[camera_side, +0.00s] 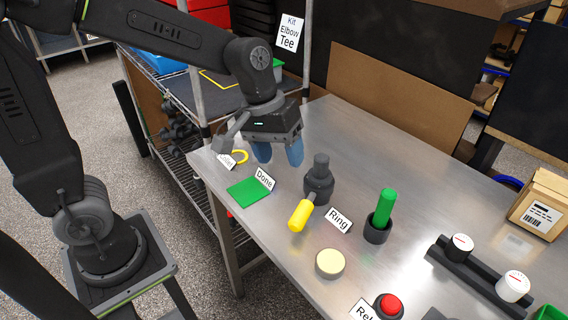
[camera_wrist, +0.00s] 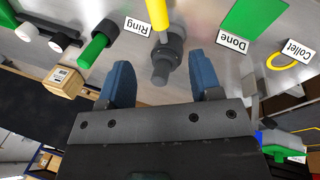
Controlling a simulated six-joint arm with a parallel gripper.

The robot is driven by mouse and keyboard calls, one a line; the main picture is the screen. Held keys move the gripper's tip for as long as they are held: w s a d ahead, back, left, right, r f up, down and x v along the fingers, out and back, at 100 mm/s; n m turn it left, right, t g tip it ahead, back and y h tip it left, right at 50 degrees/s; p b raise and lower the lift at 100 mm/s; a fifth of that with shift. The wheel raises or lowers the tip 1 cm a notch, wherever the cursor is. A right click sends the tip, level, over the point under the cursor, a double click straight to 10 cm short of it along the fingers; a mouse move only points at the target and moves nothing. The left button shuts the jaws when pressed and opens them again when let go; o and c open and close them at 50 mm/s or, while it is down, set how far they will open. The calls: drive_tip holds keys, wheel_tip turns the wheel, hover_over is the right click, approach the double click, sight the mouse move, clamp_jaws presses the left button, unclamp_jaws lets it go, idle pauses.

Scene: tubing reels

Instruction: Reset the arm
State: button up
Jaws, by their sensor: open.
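My gripper (camera_side: 278,152) is open and empty, with blue fingers pointing down above the far left part of the metal table (camera_side: 275,215). In the wrist view my gripper (camera_wrist: 165,85) shows its two blue fingers apart, with nothing between the tips. A dark grey fitting (camera_side: 318,182) with a yellow rod (camera_side: 300,216) stands on the table, to the right of my gripper in the side view. A green square (camera_side: 247,191) lies beside the "Done" card (camera_side: 264,179), below my gripper in the picture.
A pale yellow disc (camera_side: 330,262), red button (camera_side: 389,305), black rail (camera_side: 470,274) with white-capped pieces, cardboard box (camera_side: 540,203) and yellow ring (camera_side: 240,156) are also on the table.

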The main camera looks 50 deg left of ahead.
drive_tip(key=s+a+r+m+t+y, duration=0.2)
drive_tip(key=s+a+r+m+t, duration=0.2)
drive_tip(key=s, duration=0.8)
drive_tip(key=shift+a+r+m+y, duration=0.3)
drive_tip(key=shift+a+m, duration=0.1)
drive_tip(key=shift+a, duration=0.9)
drive_tip(key=shift+w, duration=0.1)
